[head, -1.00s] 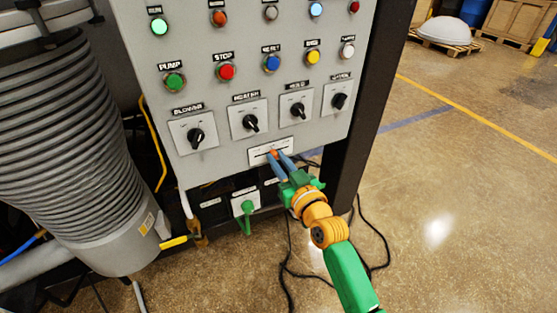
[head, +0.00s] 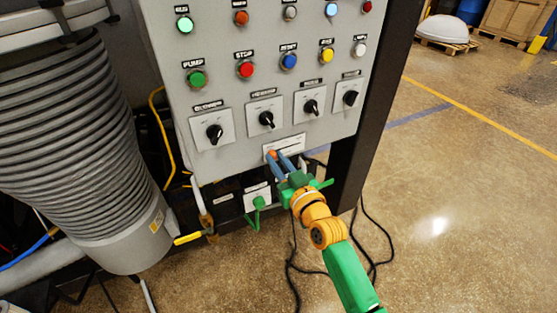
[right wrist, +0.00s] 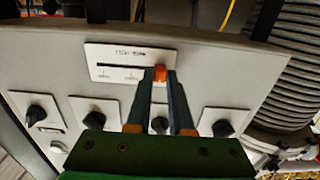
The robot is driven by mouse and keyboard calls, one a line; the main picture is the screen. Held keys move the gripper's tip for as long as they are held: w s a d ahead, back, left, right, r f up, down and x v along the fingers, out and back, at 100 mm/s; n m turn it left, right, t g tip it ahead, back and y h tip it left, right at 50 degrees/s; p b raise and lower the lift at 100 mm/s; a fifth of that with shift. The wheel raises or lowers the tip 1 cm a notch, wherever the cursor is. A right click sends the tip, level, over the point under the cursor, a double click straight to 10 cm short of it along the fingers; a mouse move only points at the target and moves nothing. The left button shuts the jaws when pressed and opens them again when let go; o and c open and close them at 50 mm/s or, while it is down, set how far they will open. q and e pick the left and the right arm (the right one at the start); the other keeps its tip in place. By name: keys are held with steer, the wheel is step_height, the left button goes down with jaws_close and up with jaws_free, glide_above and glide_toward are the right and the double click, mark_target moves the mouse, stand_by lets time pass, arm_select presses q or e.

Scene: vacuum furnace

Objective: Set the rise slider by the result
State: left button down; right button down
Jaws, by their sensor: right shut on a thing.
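The rise slider is a white plate (head: 290,144) low on the grey control panel, with an orange knob (head: 271,155) near its left end. My right gripper (head: 278,157) is shut on the orange knob, reaching up from below right. In the right wrist view, which shows the panel upside down, the plate (right wrist: 115,62) has the knob (right wrist: 160,73) near its right end, between my two blue-grey fingertips (right wrist: 159,78). The scale marks are too small to read. My left gripper is not in view.
Several black rotary switches (head: 266,119) sit just above the slider. Coloured buttons, such as the green pump button (head: 196,79), and lamps fill the panel above; a green lamp (head: 185,25) looks lit. A ribbed cylinder (head: 70,140) stands left. Black cables (head: 298,268) lie on the floor.

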steer(key=shift+f, duration=0.2)
steer(key=c, duration=1)
jaws_free()
steer(key=shift+o, duration=1)
steer(key=shift+s+a+r, duration=0.15)
steer(key=shift+a, duration=0.2)
steer(key=shift+d, duration=0.15)
steer(key=v, duration=0.7)
